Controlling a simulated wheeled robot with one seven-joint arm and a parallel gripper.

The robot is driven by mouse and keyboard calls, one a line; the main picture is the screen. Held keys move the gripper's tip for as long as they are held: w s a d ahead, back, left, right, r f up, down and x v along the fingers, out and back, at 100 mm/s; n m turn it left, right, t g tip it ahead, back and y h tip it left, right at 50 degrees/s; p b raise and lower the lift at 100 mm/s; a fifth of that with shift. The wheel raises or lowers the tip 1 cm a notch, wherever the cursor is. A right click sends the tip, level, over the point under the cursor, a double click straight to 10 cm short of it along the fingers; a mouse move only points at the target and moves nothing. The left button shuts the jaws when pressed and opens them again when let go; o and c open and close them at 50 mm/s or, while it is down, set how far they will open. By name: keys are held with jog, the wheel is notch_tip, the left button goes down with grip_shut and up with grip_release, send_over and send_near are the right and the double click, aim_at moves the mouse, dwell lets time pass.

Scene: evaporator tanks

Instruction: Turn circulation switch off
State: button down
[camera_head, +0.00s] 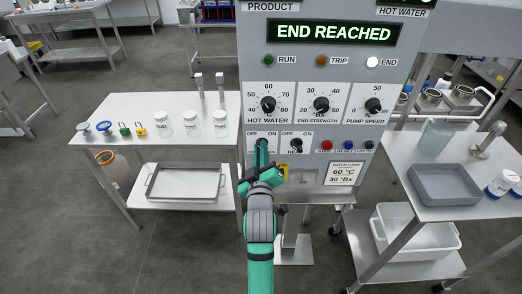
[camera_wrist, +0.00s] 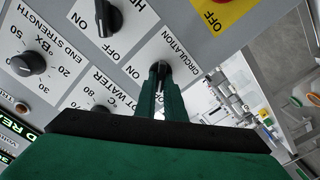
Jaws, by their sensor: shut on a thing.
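The grey control panel (camera_head: 310,90) stands in the middle of the head view. The circulation switch (camera_wrist: 161,67) is a small black knob on a white label plate with OFF and ON marks. In the head view my gripper (camera_head: 262,155) reaches up to it and covers most of it. In the wrist view my gripper (camera_wrist: 160,85) has its two green fingers shut on the knob. The fingers hide much of the knob, so I cannot tell which mark it points to.
The heat switch (camera_head: 296,145) sits close to the right of my gripper. Above are the hot water (camera_head: 268,104), end strength (camera_head: 321,103) and pump speed (camera_head: 373,105) dials. The display (camera_head: 333,33) reads END REACHED. Side tables stand left (camera_head: 120,105) and right (camera_head: 400,150).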

jog(key=shift+n, duration=0.7)
jog(key=c, duration=1.8)
grip_release()
jog(key=shift+c, duration=0.2)
jog(key=s, duration=1)
jog(key=shift+s, duration=0.4)
